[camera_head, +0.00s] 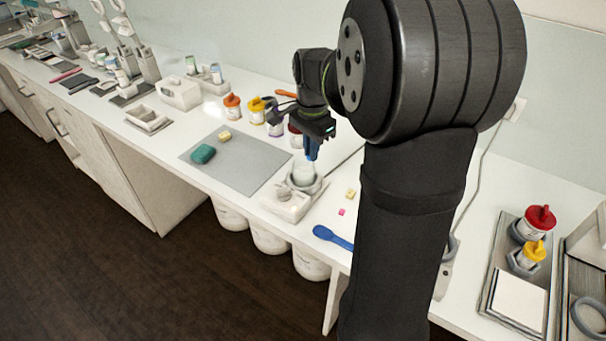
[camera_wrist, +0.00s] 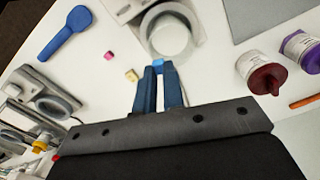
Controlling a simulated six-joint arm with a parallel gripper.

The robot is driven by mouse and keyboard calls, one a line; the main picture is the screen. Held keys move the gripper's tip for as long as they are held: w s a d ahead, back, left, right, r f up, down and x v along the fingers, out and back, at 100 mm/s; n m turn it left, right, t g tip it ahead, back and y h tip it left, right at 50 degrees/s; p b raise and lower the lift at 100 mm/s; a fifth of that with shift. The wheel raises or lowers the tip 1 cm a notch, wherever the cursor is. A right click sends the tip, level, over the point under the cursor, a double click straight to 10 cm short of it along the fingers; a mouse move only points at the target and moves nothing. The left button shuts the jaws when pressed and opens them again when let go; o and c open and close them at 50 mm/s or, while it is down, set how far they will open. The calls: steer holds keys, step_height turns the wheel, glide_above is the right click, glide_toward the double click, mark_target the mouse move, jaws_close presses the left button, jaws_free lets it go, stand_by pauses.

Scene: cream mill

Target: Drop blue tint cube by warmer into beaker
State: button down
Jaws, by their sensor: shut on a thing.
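My gripper (camera_head: 311,157) has blue fingers and is shut on the blue tint cube (camera_wrist: 158,63), which shows as a light blue bit between the fingertips (camera_wrist: 158,72) in the wrist view. In the head view the cube cannot be told apart from the fingers. The beaker (camera_head: 303,173) stands on the white warmer (camera_head: 285,205), and the fingertips are above it in the head view. In the wrist view the round beaker (camera_wrist: 170,36) lies just beyond the fingertips. Its inside shows pale, and the height of the cube over it is hard to tell.
A pink cube (camera_head: 341,211) and a yellow cube (camera_head: 350,194) lie right of the warmer, near a blue spoon (camera_head: 333,237). Capped jars (camera_head: 257,110) stand behind.

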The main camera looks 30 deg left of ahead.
steer(key=shift+f, duration=1.05)
steer(key=c, duration=1.5)
jaws_free()
steer(key=shift+o, duration=0.2)
steer(key=shift+r, duration=0.1)
step_height(320, 180, up, 17)
steer(key=shift+r, duration=0.15)
step_height(320, 180, down, 15)
